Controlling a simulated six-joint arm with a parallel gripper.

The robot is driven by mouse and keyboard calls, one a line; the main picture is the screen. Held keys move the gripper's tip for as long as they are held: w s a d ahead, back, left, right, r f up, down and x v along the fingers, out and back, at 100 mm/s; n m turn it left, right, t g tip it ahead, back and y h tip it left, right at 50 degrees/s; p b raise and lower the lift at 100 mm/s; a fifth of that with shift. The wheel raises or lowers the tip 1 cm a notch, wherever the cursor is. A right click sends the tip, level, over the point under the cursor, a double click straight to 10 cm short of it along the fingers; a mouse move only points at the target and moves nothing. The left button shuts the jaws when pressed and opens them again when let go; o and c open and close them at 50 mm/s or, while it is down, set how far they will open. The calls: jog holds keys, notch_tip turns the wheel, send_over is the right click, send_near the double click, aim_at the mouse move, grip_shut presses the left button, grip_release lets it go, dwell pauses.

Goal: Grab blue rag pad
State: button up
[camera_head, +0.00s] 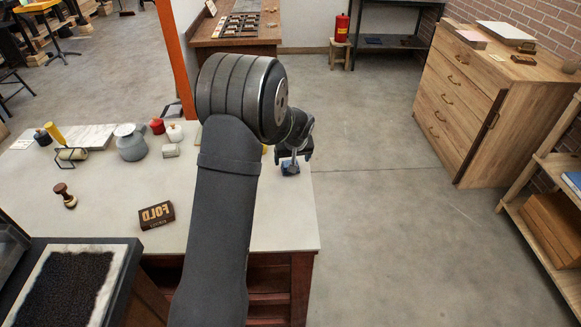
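A small dark-blue pad (290,169) sits at the right side of the pale tabletop (190,222), near its edge. I take it for the blue rag pad. My gripper (293,159) is right over it, pointing down, and its fingertips appear to be at or around the pad. The fingers are small and dark here, so I cannot tell whether they are open or shut on it. My arm crosses the middle of the view and hides part of the table behind it.
On the table's left stand a grey jar (131,146), a roller (71,153), a wooden-handled stamp (65,196) and a type block marked FOLD (156,216). A black inked slab (70,288) is at lower left. Open floor lies right of the table.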

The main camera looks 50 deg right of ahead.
aim_at(285, 164)
jog(key=shift+w+x, duration=0.15)
jog(key=shift+x, duration=1.25)
jog(key=shift+w+x, duration=0.15)
jog(key=shift+x, duration=1.2)
jog(key=shift+d+r, duration=0.15)
jog(key=shift+d, duration=0.05)
jog(key=c, duration=1.1)
jog(key=shift+o, duration=0.2)
jog(key=shift+r, duration=0.1)
